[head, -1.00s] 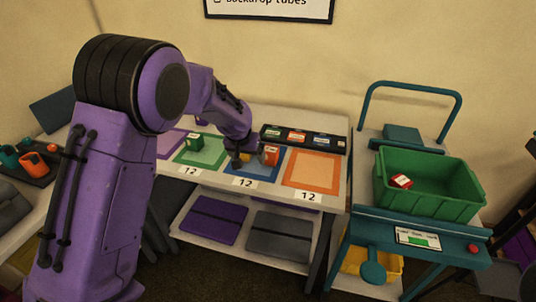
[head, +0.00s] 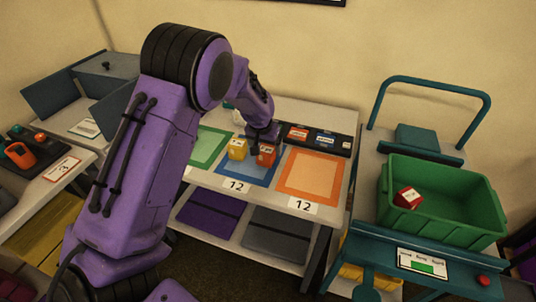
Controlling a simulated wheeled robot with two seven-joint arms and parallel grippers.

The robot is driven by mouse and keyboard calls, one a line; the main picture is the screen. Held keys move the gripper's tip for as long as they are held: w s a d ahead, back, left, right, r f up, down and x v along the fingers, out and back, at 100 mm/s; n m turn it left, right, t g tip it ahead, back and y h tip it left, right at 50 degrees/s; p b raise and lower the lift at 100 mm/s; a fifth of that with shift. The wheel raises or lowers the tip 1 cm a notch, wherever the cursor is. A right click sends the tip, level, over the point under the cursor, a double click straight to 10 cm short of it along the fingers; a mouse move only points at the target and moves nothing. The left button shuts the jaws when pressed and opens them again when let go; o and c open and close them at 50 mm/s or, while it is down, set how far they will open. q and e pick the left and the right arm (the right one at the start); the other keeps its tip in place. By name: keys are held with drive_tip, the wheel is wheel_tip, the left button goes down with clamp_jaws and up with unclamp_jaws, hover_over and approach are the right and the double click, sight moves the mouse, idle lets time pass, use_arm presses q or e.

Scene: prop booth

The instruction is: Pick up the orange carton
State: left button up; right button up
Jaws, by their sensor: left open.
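The orange carton (head: 265,155) stands on the blue mat (head: 258,172) on the white table, near the mat's right edge. A yellow carton (head: 237,149) stands just to its left on the same mat. My left gripper (head: 263,143) is open and empty, pointing down right at the orange carton's top. The gripper's dark fingers hide the carton's upper back part; I cannot tell whether they touch it. My right gripper is not in view.
An orange mat (head: 312,152) to the right is bare. A green mat (head: 196,158) lies left, partly behind my arm. A dark rack (head: 345,146) with labels runs along the back. A green crate (head: 455,228) holds a red carton (head: 408,197) on the teal cart.

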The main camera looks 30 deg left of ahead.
sight(266, 149)
use_arm(q)
drive_tip(key=p+x, duration=0.1)
drive_tip(key=x, duration=0.4)
drive_tip(key=shift+a, duration=0.2)
drive_tip(key=shift+d, duration=0.1)
drive_tip(key=c, duration=1.1)
drive_tip(key=shift+r, duration=0.1)
